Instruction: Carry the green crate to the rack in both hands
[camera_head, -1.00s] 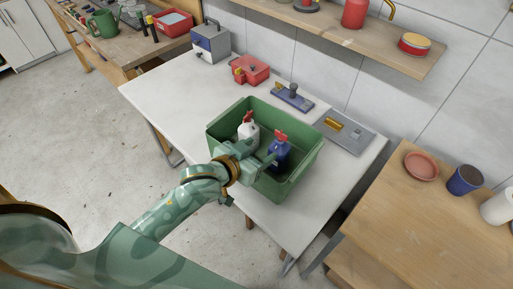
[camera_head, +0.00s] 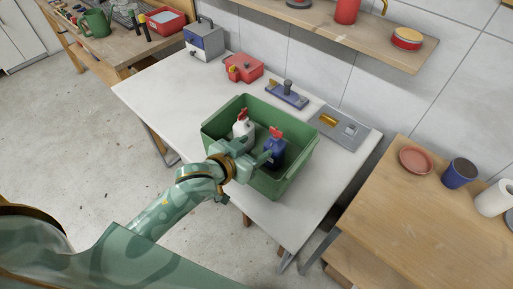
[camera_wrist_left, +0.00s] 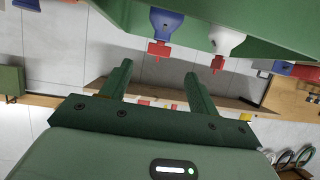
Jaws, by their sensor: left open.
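The green crate (camera_head: 290,180) stands on the white-topped table, with a white bottle (camera_head: 243,125) and a blue bottle (camera_head: 275,150) inside, both with red tops. In the left wrist view, part of the crate (camera_wrist_left: 120,12) fills the top edge. My left gripper (camera_head: 253,157) is at the crate's near side, overlapping its near rim in the head view. Its fingers (camera_wrist_left: 157,84) are apart with nothing between them; I cannot tell whether they touch the crate. My right gripper is not in view. I cannot make out which thing is the rack.
Behind the crate lie a red box (camera_head: 243,68), a blue tool (camera_head: 287,94) and a grey plate (camera_head: 340,127). A wall shelf (camera_head: 345,38) runs above. A wooden table (camera_head: 415,225) at right holds a dish, cup and roll. Open floor (camera_head: 75,135) lies at left.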

